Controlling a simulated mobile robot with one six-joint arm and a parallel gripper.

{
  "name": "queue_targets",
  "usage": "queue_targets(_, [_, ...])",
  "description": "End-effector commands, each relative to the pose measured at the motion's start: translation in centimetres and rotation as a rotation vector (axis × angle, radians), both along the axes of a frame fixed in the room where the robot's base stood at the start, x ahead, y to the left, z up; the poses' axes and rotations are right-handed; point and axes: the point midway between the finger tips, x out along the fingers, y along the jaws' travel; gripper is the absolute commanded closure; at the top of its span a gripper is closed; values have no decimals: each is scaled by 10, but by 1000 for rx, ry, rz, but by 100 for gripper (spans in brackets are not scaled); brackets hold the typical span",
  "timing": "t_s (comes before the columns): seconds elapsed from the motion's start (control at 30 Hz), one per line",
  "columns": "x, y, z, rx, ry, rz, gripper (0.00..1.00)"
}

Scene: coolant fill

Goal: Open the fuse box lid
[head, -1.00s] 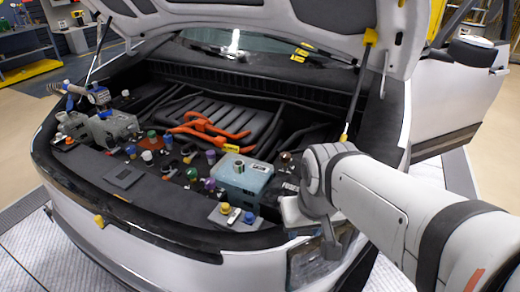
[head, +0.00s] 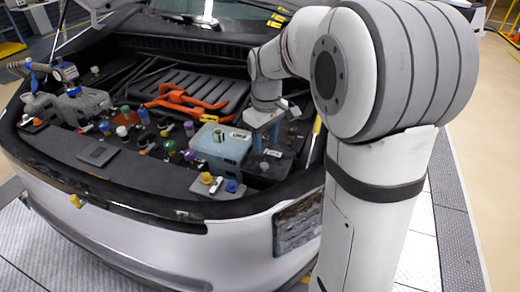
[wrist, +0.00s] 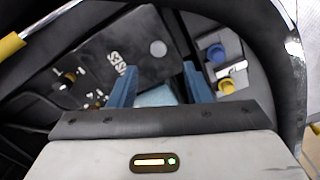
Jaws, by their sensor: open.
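The fuse box lid (wrist: 112,52) is a dark flat panel with pale lettering, partly readable as "FUSES", and a round grey spot. It lies flat and looks closed in the wrist view. In the head view the dark fuse box (head: 268,163) sits right of the pale blue tank, partly hidden by my gripper (head: 263,143). My gripper's blue fingers also show in the wrist view (wrist: 160,78). They are apart with nothing held, above the box area; I cannot tell whether they touch the lid.
The pale blue coolant tank (head: 220,148) stands close on the left. A plate with a blue cap (wrist: 216,53) and a yellow cap (wrist: 226,86) lies nearby. Orange cables (head: 182,99) cross the dark engine cover. The front body edge (head: 170,215) borders the bay.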

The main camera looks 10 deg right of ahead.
Motion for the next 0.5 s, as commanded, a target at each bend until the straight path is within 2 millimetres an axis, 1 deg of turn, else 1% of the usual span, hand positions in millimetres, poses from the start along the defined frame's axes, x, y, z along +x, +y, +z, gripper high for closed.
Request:
queue_targets(0.03, [4, 0, -4, 0, 6, 10, 55])
queue_targets(0.17, [6, 0, -15, 0, 9, 19, 55])
queue_targets(0.4, [5, 0, -54, 0, 11, 18, 55])
queue_targets(0.5, [5, 1, -67, 0, 9, 18, 55])
